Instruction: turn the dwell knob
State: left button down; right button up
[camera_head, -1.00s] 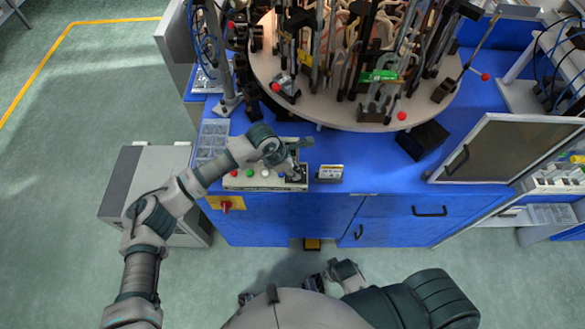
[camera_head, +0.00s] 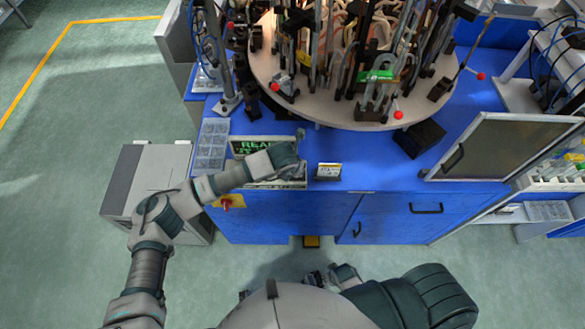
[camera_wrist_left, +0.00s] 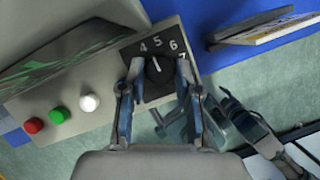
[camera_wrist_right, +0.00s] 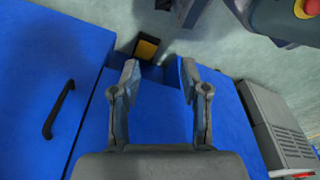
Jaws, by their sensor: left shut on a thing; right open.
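The dwell knob (camera_wrist_left: 158,72) is a black knob on a dark square plate on the control box (camera_wrist_left: 105,115), with numbers 4 to 7 around it. Its white mark points up, near the 5. My left gripper (camera_wrist_left: 159,82) has one finger on each side of the knob and is shut on it. In the head view my left gripper (camera_head: 293,174) is at the right end of the box, and my arm hides the knob and buttons. My right gripper (camera_wrist_right: 160,75) is open and empty, pointing down at the blue cabinet front and floor.
Red (camera_wrist_left: 33,125), green (camera_wrist_left: 60,115) and white (camera_wrist_left: 89,102) buttons sit left of the knob, below a green-lettered display (camera_head: 262,143). A small sign (camera_head: 328,171) stands right of the box. Behind is the round turntable (camera_head: 330,112). A yellow pedal (camera_wrist_right: 146,47) is on the floor.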

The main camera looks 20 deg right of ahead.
pick_arm(q)
jog(key=shift+w+d+r+n+y, duration=0.15)
jog(key=shift+n+y, duration=0.25)
jog(key=shift+n, duration=0.6)
jog(key=shift+d+n+t+y, duration=0.1)
jog(key=shift+n+t+y, duration=0.25)
jog(key=shift+n, duration=0.55)
jog(key=n+y+b, duration=0.1)
jog(key=n, duration=0.1)
jog(key=shift+n, duration=0.3)
jog(key=n+y, duration=0.1)
jog(key=n, duration=0.2)
jog(key=shift+d, duration=0.15)
jog(key=shift+n, duration=0.3)
pick_arm(e)
jog(key=r, duration=0.1)
jog(key=w+r, duration=0.1)
jog(key=r, duration=0.1)
jog(key=shift+w+a+r, duration=0.1)
jog(key=shift+w+r, duration=0.1)
jog(key=shift+w, duration=0.2)
pick_arm(q)
jog(key=shift+y, duration=0.25)
pick_arm(e)
jog(key=shift+s, duration=0.1)
pick_arm(q)
jog(key=c, duration=1.2)
grip_release()
jog(key=shift+o, duration=0.5)
jog(key=shift+w, duration=0.1)
